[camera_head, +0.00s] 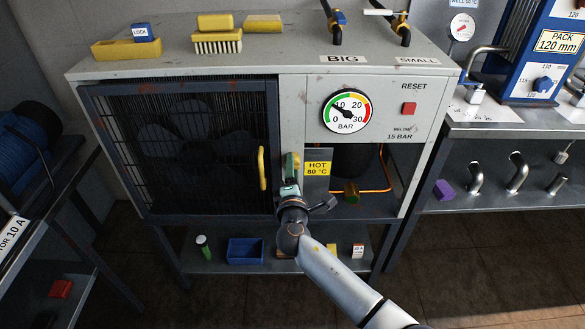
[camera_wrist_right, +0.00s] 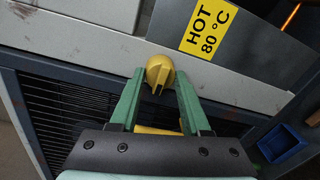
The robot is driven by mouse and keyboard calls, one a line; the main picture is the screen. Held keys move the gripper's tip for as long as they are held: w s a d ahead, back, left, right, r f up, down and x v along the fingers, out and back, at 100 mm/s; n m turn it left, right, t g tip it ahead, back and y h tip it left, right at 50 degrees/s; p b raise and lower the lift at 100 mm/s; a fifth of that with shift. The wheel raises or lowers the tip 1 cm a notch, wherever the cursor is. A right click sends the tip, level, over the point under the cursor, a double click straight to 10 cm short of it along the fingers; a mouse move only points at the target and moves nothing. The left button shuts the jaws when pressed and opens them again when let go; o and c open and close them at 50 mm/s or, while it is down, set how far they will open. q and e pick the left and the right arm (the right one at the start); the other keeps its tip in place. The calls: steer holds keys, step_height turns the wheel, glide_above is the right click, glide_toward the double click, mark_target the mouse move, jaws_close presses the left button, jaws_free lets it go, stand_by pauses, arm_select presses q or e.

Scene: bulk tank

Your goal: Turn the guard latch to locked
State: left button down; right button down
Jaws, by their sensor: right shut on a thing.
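The guard (camera_head: 190,150) is a dark mesh door on the grey cabinet, and it looks closed. Its yellow handle (camera_head: 262,168) is upright near the right edge. In the right wrist view the guard latch (camera_wrist_right: 159,70) is a round yellow knob on the grey frame beside the guard. My right gripper (camera_head: 291,172) is at this frame, left of the yellow HOT sign. Its green fingers (camera_wrist_right: 158,78) are shut on the latch, one on each side. The hand hides most of the latch in the head view. My left gripper is not in view.
The HOT 80 °C sign (camera_head: 318,167) is close right of my gripper. An open bay with copper pipe (camera_head: 375,188) is beyond it. A blue bin (camera_head: 245,251) and a green bottle (camera_head: 203,246) stand on the shelf below.

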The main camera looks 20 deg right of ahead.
steer(key=shift+r, duration=0.1)
steer(key=shift+c, duration=1.8)
jaws_free()
steer(key=v, duration=1.2)
steer(key=shift+s+p, duration=0.25)
steer(key=shift+p, duration=0.15)
steer(key=shift+a, duration=0.1)
